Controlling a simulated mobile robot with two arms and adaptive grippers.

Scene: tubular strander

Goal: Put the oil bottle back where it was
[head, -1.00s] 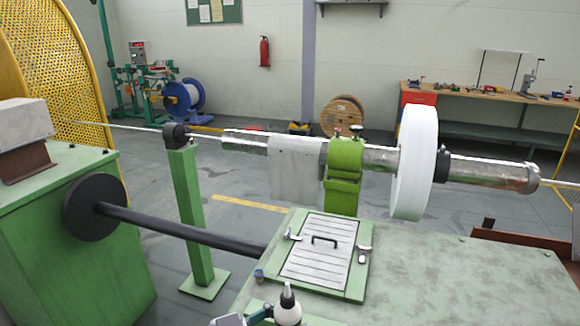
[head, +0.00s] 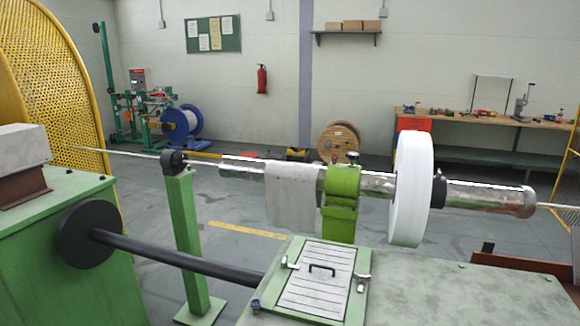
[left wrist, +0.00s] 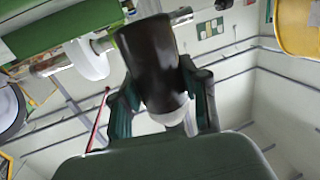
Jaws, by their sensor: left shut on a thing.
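In the left wrist view my left gripper (left wrist: 163,105) is shut on the oil bottle (left wrist: 150,62), a dark cylinder with a white tapered part between the fingers. The bottle looks tilted in this view, and its dark end points away from the palm. Neither the left gripper nor the bottle shows in the head view now. My right gripper is in no view.
A green machine bench (head: 430,285) with a slatted hatch (head: 318,275) fills the lower right. A shaft with a white disc (head: 412,188) crosses above. A black bar (head: 180,258) runs from the left cabinet.

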